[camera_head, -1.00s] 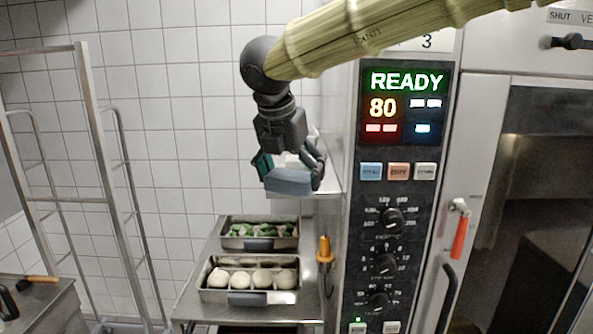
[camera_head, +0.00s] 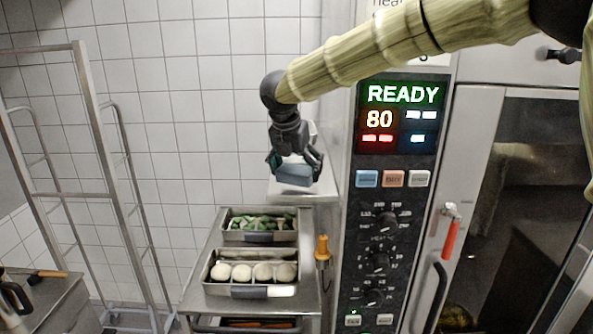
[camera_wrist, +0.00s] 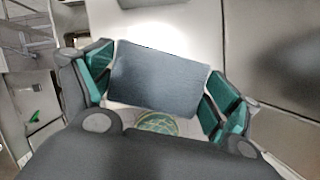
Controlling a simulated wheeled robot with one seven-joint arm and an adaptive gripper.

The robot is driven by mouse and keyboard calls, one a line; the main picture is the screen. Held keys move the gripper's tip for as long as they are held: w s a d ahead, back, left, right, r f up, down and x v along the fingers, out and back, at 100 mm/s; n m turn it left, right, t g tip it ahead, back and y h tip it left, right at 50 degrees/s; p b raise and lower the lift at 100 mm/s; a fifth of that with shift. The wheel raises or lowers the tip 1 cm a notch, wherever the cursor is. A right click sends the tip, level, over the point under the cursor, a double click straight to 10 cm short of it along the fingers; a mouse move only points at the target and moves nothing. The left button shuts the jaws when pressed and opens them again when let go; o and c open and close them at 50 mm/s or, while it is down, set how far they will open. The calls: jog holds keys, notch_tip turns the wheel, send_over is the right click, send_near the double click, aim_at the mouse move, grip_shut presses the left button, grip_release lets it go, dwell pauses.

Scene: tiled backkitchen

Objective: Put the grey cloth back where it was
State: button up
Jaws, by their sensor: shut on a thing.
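The grey cloth (camera_head: 293,175) is a folded blue-grey block. My gripper (camera_head: 295,168) is shut on it and holds it up in front of the tiled wall, above a steel surface beside the oven panel. In the wrist view the cloth (camera_wrist: 158,76) lies between the green-padded fingers of my gripper (camera_wrist: 160,85), pinched at its two short sides. I cannot tell from these views how far the cloth is above the steel surface (camera_head: 318,186).
A steel table (camera_head: 203,275) holds a tray of green vegetables (camera_head: 259,237) and a tray of pale round pieces (camera_head: 210,285). An orange-handled tool (camera_head: 322,250) is at its right. The oven panel (camera_head: 385,200) stands close on the right, a rack (camera_head: 105,130) at left.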

notch_tip(320, 180, down, 2)
jog(key=shift+p, duration=0.4)
jog(key=shift+f, duration=0.1)
jog(key=o, duration=0.9)
jog(key=b+v, duration=0.4)
jog(key=v, duration=0.8)
